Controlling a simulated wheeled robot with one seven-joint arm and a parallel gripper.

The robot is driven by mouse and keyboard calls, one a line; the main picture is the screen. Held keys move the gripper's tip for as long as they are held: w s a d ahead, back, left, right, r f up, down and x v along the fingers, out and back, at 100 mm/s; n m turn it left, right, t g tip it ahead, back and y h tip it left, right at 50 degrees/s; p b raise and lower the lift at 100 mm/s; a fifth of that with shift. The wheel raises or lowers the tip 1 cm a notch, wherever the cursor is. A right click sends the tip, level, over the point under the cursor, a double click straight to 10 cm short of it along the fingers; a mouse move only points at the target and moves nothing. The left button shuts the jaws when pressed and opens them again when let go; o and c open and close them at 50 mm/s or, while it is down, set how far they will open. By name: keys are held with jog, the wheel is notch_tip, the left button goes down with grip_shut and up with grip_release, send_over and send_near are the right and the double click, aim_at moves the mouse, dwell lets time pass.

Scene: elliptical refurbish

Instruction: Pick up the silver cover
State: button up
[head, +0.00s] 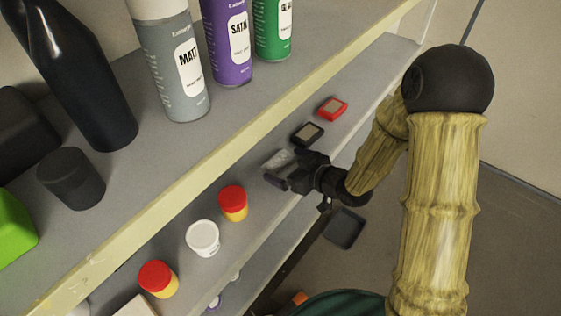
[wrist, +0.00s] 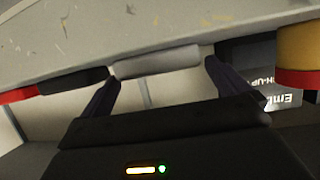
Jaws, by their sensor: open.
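The silver cover (head: 277,160) is a small flat grey piece lying on the lower shelf, at the near end of a row with a black cover (head: 307,134) and a red cover (head: 333,108). My gripper (head: 293,169) is right at it, reaching in from the shelf's front edge, and hides part of it. In the wrist view the silver cover (wrist: 158,61) lies between the tips of my open gripper (wrist: 161,73), one finger on each side. I cannot tell whether the fingers touch it.
The black cover (wrist: 72,79) is close beside one finger in the wrist view. A yellow jar with a red lid (head: 233,204) and a white jar (head: 203,239) stand on the same shelf. The upper shelf edge (head: 215,155) runs above, carrying spray cans (head: 229,45).

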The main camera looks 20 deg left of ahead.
aim_at(280, 161)
jog(key=p+x, duration=0.1)
jog(key=x, duration=0.2)
jog(key=shift+w, duration=0.15)
dwell(0.4)
jog(key=c, duration=1)
jog(key=shift+o, duration=0.2)
jog(key=shift+r, duration=0.1)
jog(key=shift+r+b, duration=0.85)
jog(key=shift+r, duration=4.1)
